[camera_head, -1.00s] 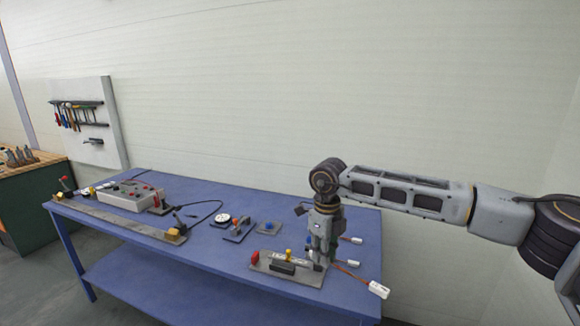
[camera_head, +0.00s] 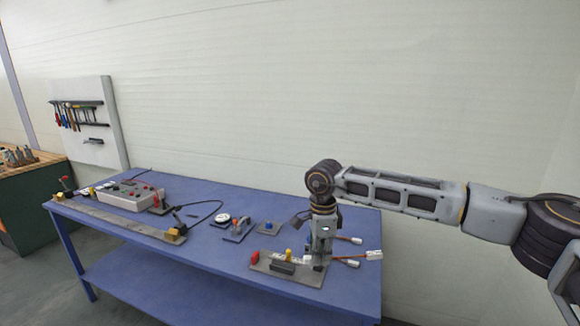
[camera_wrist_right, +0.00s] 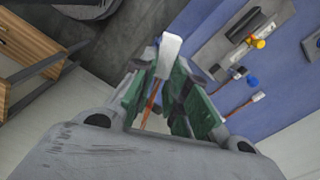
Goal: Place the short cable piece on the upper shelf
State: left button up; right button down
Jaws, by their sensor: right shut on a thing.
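A short cable piece with an orange-brown wire and a white tag (camera_head: 373,255) is held in my right gripper (camera_head: 322,260), which points down over the right end of the blue table. In the right wrist view, the cable's tag (camera_wrist_right: 170,46) stands out beyond the green-padded fingers (camera_wrist_right: 168,108), which are shut on its wire. Two other tagged cable pieces (camera_head: 356,240) (camera_head: 352,263) lie at the table's right edge. The blue table has a top (camera_head: 215,262) and a lower shelf (camera_head: 150,280); which one is the upper shelf is not marked. My left gripper is not in view.
A grey fixture plate (camera_head: 287,267) with a red and a yellow part lies just left of my right gripper. A dial (camera_head: 219,220), small fixtures and a control box (camera_head: 124,195) stand farther left. A tool board (camera_head: 90,120) hangs on the wall. The front middle of the tabletop is clear.

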jog(key=n, duration=0.5)
jog(key=shift+w+a+f, duration=0.1)
jog(key=shift+a+f, duration=0.05)
jog(key=shift+f, duration=0.1)
jog(key=n, duration=0.3)
jog(key=f+n, duration=0.1)
jog(key=n, duration=0.1)
jog(key=shift+n, duration=0.4)
jog(key=n, duration=0.2)
jog(key=d+f+n, duration=0.1)
jog(key=shift+f+n, duration=0.1)
jog(key=shift+n, duration=0.3)
jog(key=s+d+f+n, duration=0.1)
jog(key=s+d+f, duration=0.4)
jog(key=f, duration=0.4)
jog(key=s+d+f+n, duration=0.1)
jog(key=s+d+f, duration=0.4)
jog(key=d+f, duration=0.3)
jog(key=shift+f+n, duration=0.3)
jog(key=shift+f, duration=0.5)
jog(key=shift+w+r, duration=0.1)
jog(key=shift+w, duration=0.05)
dwell(0.8)
